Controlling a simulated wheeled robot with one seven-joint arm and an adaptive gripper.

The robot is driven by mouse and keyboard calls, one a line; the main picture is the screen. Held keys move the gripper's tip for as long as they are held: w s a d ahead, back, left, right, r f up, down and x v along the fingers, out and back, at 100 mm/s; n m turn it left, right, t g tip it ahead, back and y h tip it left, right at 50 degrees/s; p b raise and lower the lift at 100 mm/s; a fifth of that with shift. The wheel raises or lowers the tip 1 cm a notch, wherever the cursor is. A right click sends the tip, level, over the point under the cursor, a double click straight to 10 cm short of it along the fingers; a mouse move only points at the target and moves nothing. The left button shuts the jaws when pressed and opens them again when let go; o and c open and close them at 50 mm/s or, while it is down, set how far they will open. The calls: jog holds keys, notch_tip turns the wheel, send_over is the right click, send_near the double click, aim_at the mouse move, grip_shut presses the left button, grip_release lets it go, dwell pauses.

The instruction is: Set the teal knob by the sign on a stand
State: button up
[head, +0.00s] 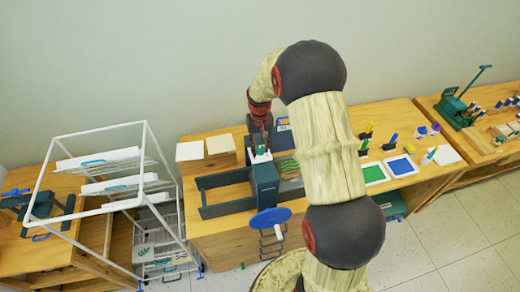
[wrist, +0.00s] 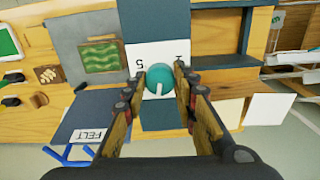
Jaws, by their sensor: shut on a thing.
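The teal knob (wrist: 160,77) is a round ball shape with a white pointer line that points toward the bottom of the wrist view. It sits on a white dial plate (wrist: 147,51) with printed figures, one of them a 5, on top of the dark teal press (head: 265,185). My gripper (wrist: 168,76) is shut on the knob, with a finger at either side. In the head view my gripper (head: 260,150) is small over the plate and the knob is hard to make out. A sign reading FELT (wrist: 88,135) stands close by; it seems to be the small sign (head: 284,126) behind the press.
A blue handwheel (head: 270,220) sticks out at the press's front. Pale boards (head: 190,151) lie to its left, and green and blue trays (head: 400,166) to its right. A white wire rack (head: 146,170) stands at the left. My arm hides part of the table.

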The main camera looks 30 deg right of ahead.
aim_at(260, 148)
jog(key=shift+n+b, duration=0.3)
jog(key=shift+n, duration=0.8)
jog(key=o, duration=1.2)
jog(key=shift+c, duration=0.2)
notch_tip(260, 148, up, 12)
